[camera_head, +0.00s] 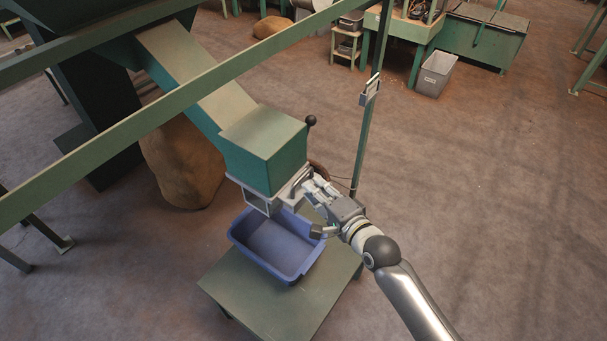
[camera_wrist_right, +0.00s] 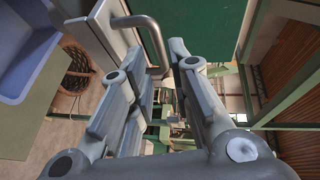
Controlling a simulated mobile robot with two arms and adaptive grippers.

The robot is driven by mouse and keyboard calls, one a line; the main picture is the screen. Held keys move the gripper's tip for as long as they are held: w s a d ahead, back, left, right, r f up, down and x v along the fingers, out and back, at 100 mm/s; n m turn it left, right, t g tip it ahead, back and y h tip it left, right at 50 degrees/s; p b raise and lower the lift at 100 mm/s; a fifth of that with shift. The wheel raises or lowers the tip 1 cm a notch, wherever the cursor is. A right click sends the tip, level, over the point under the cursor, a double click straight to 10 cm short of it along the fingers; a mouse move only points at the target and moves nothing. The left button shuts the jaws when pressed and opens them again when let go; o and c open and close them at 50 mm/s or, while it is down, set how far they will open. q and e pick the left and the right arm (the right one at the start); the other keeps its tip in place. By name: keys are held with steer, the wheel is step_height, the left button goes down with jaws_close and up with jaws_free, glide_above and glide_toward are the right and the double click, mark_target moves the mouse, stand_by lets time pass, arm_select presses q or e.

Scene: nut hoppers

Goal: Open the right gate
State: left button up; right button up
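The gate is a grey metal slide (camera_head: 291,187) under the green hopper box (camera_head: 266,150), with a light frame around the outlet. In the right wrist view the slide (camera_wrist_right: 100,32) shows at upper left, with a bent bar handle (camera_wrist_right: 154,40) on it. My right gripper (camera_head: 314,190) is beside the slide, at its right side. In the wrist view its fingers (camera_wrist_right: 160,85) are apart and the handle's end lies between their tips. I cannot tell whether they touch it. My left gripper is not in view.
A blue bin (camera_head: 272,246) stands under the outlet on a green table (camera_head: 272,308). A long green rail (camera_head: 165,112) crosses above the chute, and a green post (camera_head: 370,110) stands behind the gripper. A sack (camera_head: 182,165) is at left. The floor at right is clear.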

mark_target(303, 176)
steer(key=shift+x, duration=3.4)
steer(key=shift+c, duration=0.2)
jaws_close()
